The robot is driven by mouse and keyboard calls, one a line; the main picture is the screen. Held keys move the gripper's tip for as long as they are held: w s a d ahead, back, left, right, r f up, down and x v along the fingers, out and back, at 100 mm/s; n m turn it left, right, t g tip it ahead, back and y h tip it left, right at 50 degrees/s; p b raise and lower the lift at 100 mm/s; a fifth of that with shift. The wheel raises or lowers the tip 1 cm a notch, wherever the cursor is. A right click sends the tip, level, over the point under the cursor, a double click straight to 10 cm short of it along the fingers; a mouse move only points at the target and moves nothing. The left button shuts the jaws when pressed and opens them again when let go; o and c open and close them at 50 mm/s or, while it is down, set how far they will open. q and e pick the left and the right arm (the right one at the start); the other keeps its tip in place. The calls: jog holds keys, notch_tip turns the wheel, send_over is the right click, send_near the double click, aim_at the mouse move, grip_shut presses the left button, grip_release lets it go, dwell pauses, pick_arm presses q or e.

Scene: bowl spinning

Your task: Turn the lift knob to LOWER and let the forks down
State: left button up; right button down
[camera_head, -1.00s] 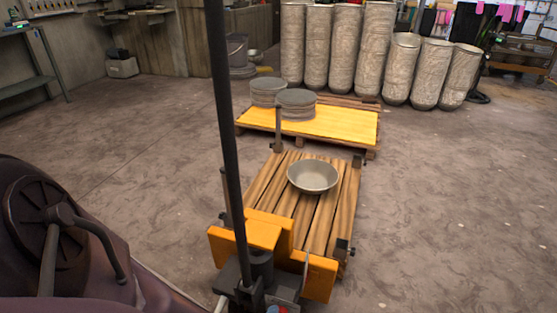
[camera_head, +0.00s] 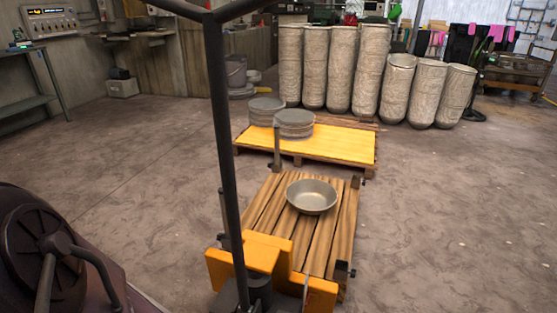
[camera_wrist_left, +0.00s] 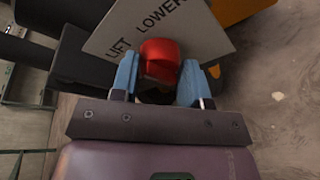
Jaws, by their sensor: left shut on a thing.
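In the left wrist view the red lift knob (camera_wrist_left: 160,50) sits at the lower edge of a grey plate (camera_wrist_left: 130,30) lettered LIFT on the left and LOWER on the right. My left gripper (camera_wrist_left: 159,68) has its blue fingers on either side of the knob, shut on it. I cannot tell which word the knob points to. In the head view the orange lift truck (camera_head: 255,258) stands at a slatted wooden pallet (camera_head: 268,208) bearing a metal bowl (camera_head: 311,198). The forks are hidden. My left gripper is out of the head view, and my right gripper shows nowhere.
The truck's dark handle post (camera_head: 222,130) rises upright before the pallet. Behind it is a yellow-topped pallet (camera_head: 340,146) with stacked round discs (camera_head: 294,124). Tall wrapped rolls (camera_head: 341,70) line the back. The floor on the right is clear.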

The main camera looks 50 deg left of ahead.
pick_arm(q)
jog(key=shift+a+m, duration=0.1)
jog(key=shift+m, duration=0.3)
pick_arm(e)
jog(key=shift+f, duration=0.1)
pick_arm(q)
jog(key=m+y+b, duration=0.2)
jog(key=m, duration=0.3)
jog(key=shift+f+b, duration=0.15)
jog(key=shift+b, duration=0.15)
pick_arm(e)
jog(key=shift+w+d+r+m+t, duration=0.1)
jog(key=shift+d+r+m+t, duration=0.2)
jog(key=shift+t, duration=0.3)
pick_arm(q)
jog(key=o, duration=0.9)
pick_arm(e)
jog(key=shift+f, duration=0.1)
jog(key=shift+d, duration=0.1)
